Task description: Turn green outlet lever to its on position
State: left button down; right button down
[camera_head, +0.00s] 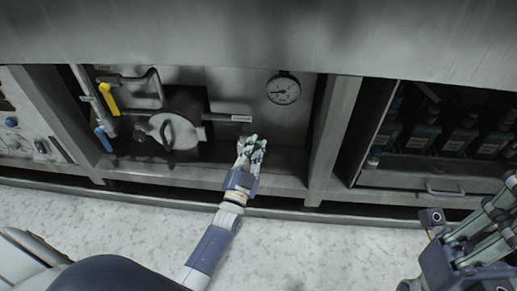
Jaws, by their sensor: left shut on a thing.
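My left gripper (252,145) is inside the open bay under the machine's steel front, shut at the green outlet lever (262,143). Only small bits of green show between and beside the fingers, so most of the lever and its angle are hidden. My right gripper (462,212) is in the lower right of the head view, apart from the machine. Its fingers look spread, with nothing seen between them, and the picture's edge cuts part of it off.
Left of the lever are a yellow lever (108,97), a blue lever (103,138) and a round metal housing (173,133). A rack of dark containers (462,138) fills the right bay. The pale floor (330,250) in front is clear.

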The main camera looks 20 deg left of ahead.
aim_at(242, 145)
pick_arm(q)
jog(key=n+y, duration=0.1)
jog(key=a+n, duration=0.1)
jog(key=n, duration=0.1)
jog(key=r+n+y, duration=0.1)
jog(key=n, duration=0.1)
jog(key=shift+s+a+y, duration=0.2)
jog(key=shift+a+y, duration=0.1)
jog(key=shift+a, duration=0.1)
jog(key=shift+s+a+f+n+y+p, duration=0.15)
jog(key=shift+a+n+y, duration=0.25)
jog(key=shift+n, duration=0.55)
jog(key=shift+s+a+f+n+y+p, duration=0.1)
jog(key=shift+a+n+y+p, duration=0.2)
jog(key=shift+n, duration=0.65)
jog(key=shift+y, duration=0.3)
jog(key=c, duration=1.5)
grip_release()
jog(key=shift+a, duration=0.1)
jog(key=shift+s+a+r, duration=0.2)
jog(key=shift+s, duration=0.1)
jog(key=shift+w+d, duration=0.1)
jog(key=v, duration=1.2)
